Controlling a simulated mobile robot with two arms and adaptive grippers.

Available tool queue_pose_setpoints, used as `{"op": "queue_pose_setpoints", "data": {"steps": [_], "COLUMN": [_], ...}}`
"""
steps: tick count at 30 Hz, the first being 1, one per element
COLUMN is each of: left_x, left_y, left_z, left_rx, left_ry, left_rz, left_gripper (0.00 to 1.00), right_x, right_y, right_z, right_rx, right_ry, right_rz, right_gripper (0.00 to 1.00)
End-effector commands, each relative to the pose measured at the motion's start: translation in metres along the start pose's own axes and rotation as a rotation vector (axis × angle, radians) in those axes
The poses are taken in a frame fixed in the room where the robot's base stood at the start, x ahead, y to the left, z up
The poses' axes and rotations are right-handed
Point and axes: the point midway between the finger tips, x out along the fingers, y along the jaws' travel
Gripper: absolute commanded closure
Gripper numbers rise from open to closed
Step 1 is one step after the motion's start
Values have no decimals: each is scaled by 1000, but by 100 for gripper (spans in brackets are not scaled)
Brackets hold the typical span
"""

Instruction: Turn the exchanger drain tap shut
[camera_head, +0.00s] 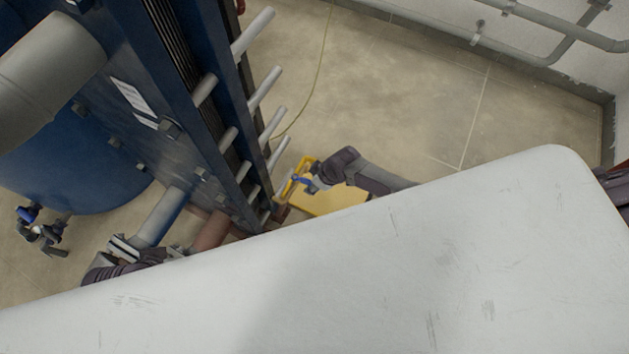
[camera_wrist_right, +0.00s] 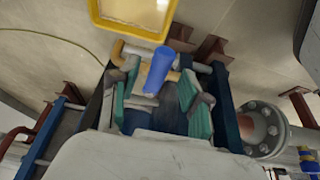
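The drain tap's blue handle (camera_head: 303,182) shows low beside the exchanger (camera_head: 130,100), above a yellow tray. In the right wrist view the handle (camera_wrist_right: 158,70) stands up between my right gripper's two fingers, with gaps seen on both sides. A brass-coloured tap body (camera_wrist_right: 140,53) shows just behind it. My right gripper (camera_head: 315,176) is at the tap, partly hidden by its own dark wrist in the head view. In the wrist view the right gripper (camera_wrist_right: 162,95) is open, its green-padded fingers apart.
The yellow tray (camera_head: 335,200) lies on the floor under the tap. Grey tie-bar ends (camera_head: 265,88) jut from the exchanger above it. A flanged pipe (camera_wrist_right: 264,130) is to the right in the wrist view. Floor (camera_head: 400,95) toward the wall is clear, apart from a thin yellow hose (camera_head: 313,85).

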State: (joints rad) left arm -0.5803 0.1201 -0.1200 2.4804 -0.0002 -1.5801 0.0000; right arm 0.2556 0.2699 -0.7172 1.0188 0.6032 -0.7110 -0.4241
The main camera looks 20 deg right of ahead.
Motion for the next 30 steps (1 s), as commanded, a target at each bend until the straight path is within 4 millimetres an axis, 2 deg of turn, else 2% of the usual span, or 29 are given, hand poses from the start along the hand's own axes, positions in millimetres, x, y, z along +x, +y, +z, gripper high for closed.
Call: {"op": "queue_pose_setpoints", "data": {"steps": [6,11,24,30], "left_x": [0,0,0,0], "left_y": [0,0,0,0], "left_z": [0,0,0,0], "left_rx": [0,0,0,0], "left_ry": [0,0,0,0], "left_rz": [1,1,0,0], "left_gripper": [100,100,100,100], "right_x": [-1,-14,-95,-116], "right_y": [1,1,1,0], "right_z": [1,1,1,1], "right_rx": [-1,-2,-4,-1], "right_ry": [-1,0,0,-1], "right_rz": [1,0,2,0], "right_gripper": [53,53,53,53]}}
